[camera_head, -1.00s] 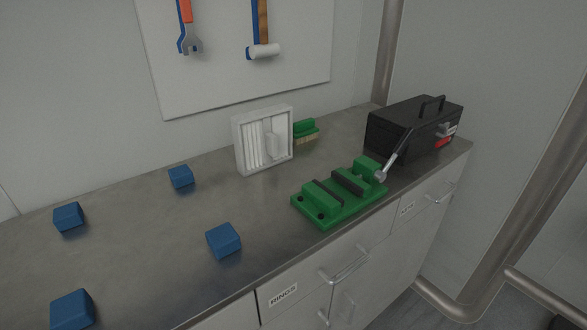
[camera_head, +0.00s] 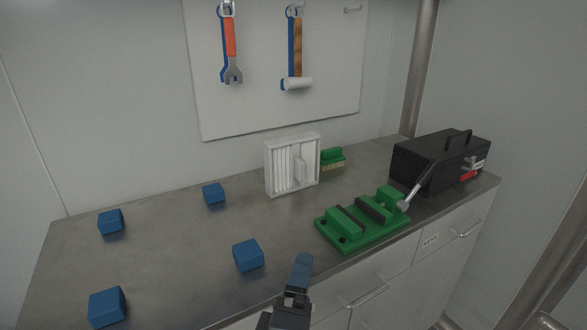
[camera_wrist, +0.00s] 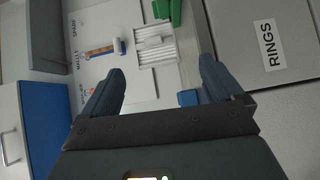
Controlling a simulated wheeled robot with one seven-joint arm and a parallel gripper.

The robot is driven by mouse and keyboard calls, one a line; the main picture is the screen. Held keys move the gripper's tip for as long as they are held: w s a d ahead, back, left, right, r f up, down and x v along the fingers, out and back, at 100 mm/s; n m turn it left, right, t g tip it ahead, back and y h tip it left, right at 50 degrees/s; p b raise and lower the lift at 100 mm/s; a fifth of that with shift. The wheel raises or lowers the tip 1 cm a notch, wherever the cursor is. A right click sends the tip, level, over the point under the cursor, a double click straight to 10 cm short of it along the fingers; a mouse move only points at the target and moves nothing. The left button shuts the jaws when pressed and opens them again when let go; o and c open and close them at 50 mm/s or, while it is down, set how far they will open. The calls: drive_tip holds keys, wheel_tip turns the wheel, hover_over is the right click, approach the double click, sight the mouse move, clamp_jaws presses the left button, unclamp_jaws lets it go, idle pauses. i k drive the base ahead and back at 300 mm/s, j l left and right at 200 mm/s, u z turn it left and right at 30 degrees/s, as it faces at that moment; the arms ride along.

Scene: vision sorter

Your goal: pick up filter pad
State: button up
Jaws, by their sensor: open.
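The filter pad (camera_head: 281,170) is a white, pleated panel in a white frame, standing upright on the grey counter near the wall. A small white block-like part shows at its front right. It also shows in the wrist view (camera_wrist: 150,54), beyond my fingers. My gripper (camera_head: 302,262) is at the counter's front edge, in front of the filter pad and well apart from it. In the wrist view my gripper (camera_wrist: 162,66) has its two dark fingers spread, with nothing held between them.
Several blue blocks (camera_head: 248,255) stand on the counter's left and middle. A green vise (camera_head: 360,222) with a lever is right of the filter pad, a green brush (camera_head: 333,158) just behind it. A black toolbox (camera_head: 432,163) is at the right end. A drawer (camera_wrist: 262,45) reads RINGS.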

sight(292, 163)
drive_tip(key=i, duration=0.9)
